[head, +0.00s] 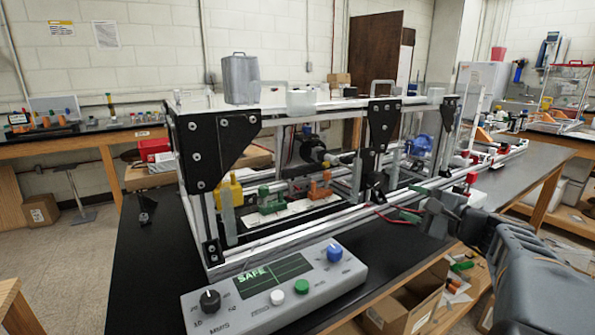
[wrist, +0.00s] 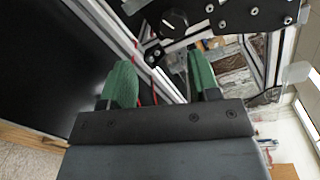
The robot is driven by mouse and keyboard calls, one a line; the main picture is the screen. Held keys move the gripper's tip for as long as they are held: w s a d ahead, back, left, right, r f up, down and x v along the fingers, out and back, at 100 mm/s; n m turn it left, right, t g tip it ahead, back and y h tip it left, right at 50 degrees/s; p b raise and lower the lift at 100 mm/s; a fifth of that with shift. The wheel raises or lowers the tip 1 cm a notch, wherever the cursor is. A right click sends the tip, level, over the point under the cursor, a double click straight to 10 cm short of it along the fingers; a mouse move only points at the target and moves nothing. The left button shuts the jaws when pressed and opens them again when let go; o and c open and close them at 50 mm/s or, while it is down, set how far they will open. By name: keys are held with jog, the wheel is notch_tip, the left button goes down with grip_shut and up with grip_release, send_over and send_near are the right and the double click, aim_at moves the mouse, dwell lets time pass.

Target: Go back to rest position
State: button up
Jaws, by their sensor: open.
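My gripper (head: 412,202) is at the right of the extrusion frame (head: 320,227) in the head view, close to its front rail. Its green fingers point left toward the frame. In the wrist view my gripper (wrist: 161,78) shows two green fingers standing apart with nothing held between them. A thin red cable (wrist: 136,60) shows beside and behind the fingers; I cannot tell whether it touches them. My arm extends from the lower right of the head view.
A grey control box (head: 275,290) with a "SAFE" screen stands at the front of the black table (head: 135,262). Black brackets (head: 212,150) join the frame. A cardboard box (head: 405,300) sits below the table edge, near my arm. The table's left side is mostly clear.

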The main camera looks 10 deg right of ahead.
jog(key=s+a+n+g+p, duration=0.2)
jog(key=a+g+p, duration=0.1)
jog(key=a, duration=0.2)
jog(key=s+a+n+g+p, duration=0.3)
jog(key=a, duration=0.2)
jog(key=s+a+f+n+g+h+p, duration=0.1)
jog(key=s+a+n+g+p, duration=0.1)
jog(key=a+g+p, duration=0.1)
jog(key=shift+s+a+n+p, duration=0.15)
jog(key=shift+a+n+p, duration=0.35)
jog(key=shift+a, duration=0.55)
jog(key=s+a+n+g+h+p, duration=0.1)
jog(key=s+n+g+h+p, duration=0.1)
jog(key=s+n+h+p, duration=0.4)
jog(key=shift+s+n+g+h+p, duration=0.4)
jog(key=shift+s+n+p, duration=1.05)
jog(key=shift+s, duration=0.35)
dwell(0.3)
